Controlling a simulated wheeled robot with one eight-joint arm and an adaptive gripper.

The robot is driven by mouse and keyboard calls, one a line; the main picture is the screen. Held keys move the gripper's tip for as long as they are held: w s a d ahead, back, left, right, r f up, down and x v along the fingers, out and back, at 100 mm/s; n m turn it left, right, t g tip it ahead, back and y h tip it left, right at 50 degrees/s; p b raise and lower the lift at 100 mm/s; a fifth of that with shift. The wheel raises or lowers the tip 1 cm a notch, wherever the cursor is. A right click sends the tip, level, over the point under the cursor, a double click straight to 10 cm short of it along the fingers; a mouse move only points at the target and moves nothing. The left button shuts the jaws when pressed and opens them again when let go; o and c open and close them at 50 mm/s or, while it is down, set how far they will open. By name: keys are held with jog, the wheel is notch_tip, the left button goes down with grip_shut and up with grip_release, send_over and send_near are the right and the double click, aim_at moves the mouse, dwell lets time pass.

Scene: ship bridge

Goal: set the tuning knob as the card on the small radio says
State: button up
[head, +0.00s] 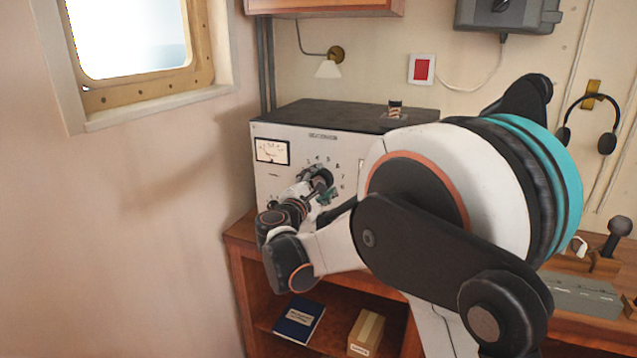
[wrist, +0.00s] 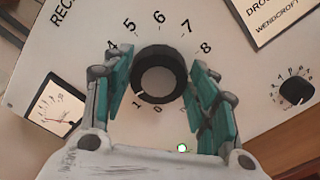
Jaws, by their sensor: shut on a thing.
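The tuning knob (wrist: 160,56) is black and round with a paler middle, on the radio's light front panel (head: 267,181). A small white mark shows at the knob's lower left. My gripper (wrist: 159,82) has its green-padded fingers on both sides of the knob and is shut on it. In the head view my gripper (head: 322,186) reaches the panel and hides most of the knob. No readable setting card shows.
A meter (head: 272,151) is at the panel's upper left. A second, smaller knob (wrist: 297,90) and a partly cropped name plate (wrist: 290,18) are at the right in the wrist view. A blue book (head: 299,318) lies on the shelf below.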

jog(key=m, duration=0.6)
jog(key=shift+f, duration=0.2)
jog(key=shift+m, duration=0.3)
jog(key=o, duration=1.1)
jog(key=shift+c, duration=0.2)
jog(key=v, duration=1.2)
jog(key=shift+d, duration=0.1)
